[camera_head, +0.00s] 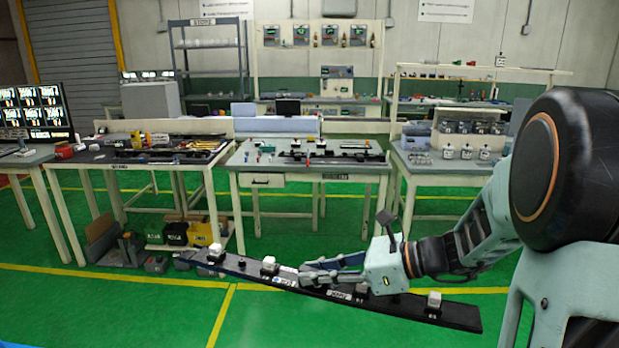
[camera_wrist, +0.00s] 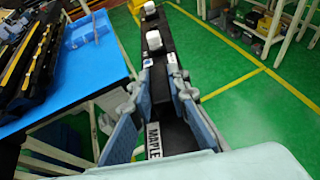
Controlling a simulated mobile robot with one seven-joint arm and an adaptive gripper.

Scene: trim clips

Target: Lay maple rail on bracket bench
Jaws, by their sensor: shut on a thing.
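The maple rail (camera_head: 462,316) is a long dark bar with several white-and-grey clips along its top and a white label. My gripper (camera_head: 303,273) is shut on the rail near its middle and holds it above the green floor, in front of the benches. In the wrist view the rail (camera_wrist: 151,28) runs away from between my fingers (camera_wrist: 160,85), and its label reads MAPLE. A bench (camera_head: 238,166) with a light top stands in the middle behind the rail. The tag on its front is too small to read surely, so I cannot confirm it is the bracket bench.
A dark-topped bench (camera_head: 80,158) stands left, with bins (camera_head: 200,233) under it. Another bench (camera_head: 440,172) stands right. Small parts and a dark rail lie along the middle bench's back; its front strip looks clear. In the wrist view, a blue-topped table (camera_wrist: 115,62) is close at left.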

